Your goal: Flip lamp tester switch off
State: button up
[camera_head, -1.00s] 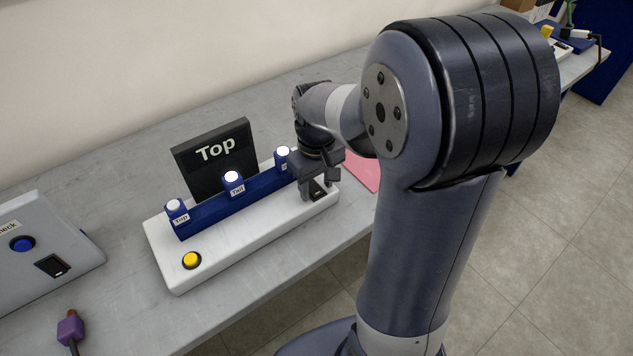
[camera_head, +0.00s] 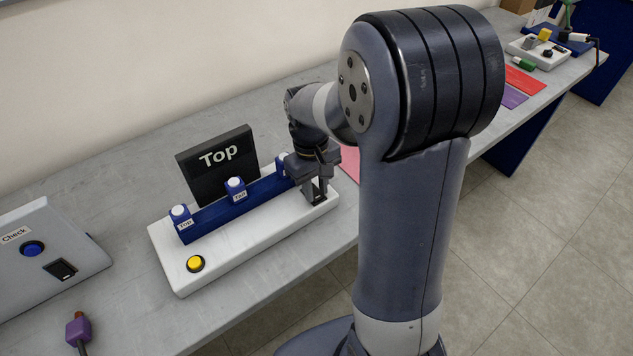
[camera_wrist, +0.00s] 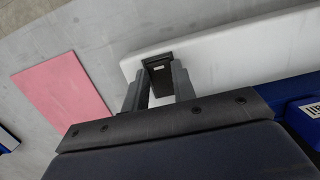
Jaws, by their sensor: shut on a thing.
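The lamp tester is a long white base (camera_head: 235,252) with a blue bar (camera_head: 215,216) carrying small lamp blocks, a yellow button (camera_head: 195,264) and a black screen (camera_head: 205,178) reading "Top". A third lamp is mostly hidden by my gripper. My gripper (camera_head: 315,192) points down at the base's right end. In the wrist view, its fingers (camera_wrist: 158,84) stand on either side of the black switch (camera_wrist: 157,62), shut on it. The switch's rocker position is hard to tell.
A grey box (camera_head: 45,255) labelled "Check", with a blue button, stands at left, and a purple plug (camera_head: 77,328) lies before it. A pink mat (camera_wrist: 62,90) lies beside the tester. The bench's front edge is close to the base.

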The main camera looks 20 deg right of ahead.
dwell(0.3)
jog(key=o, duration=1)
jog(key=r, duration=0.3)
jog(key=w+r, duration=0.1)
jog(key=r, duration=0.6)
jog(key=shift+w+a+r, duration=0.15)
jog(key=shift+a+r, duration=0.05)
jog(key=shift+r, duration=0.15)
jog(key=shift+f, duration=0.1)
jog(key=f, duration=0.3)
jog(key=s+f, duration=0.1)
jog(key=f, duration=0.7)
jog(key=shift+s+d, duration=0.2)
jog(key=shift+w+b, duration=0.1)
jog(key=shift+b, duration=0.45)
jog(key=shift+r+t+b, duration=0.15)
jog(key=shift+t+b, duration=0.15)
jog(key=shift+t, duration=0.1)
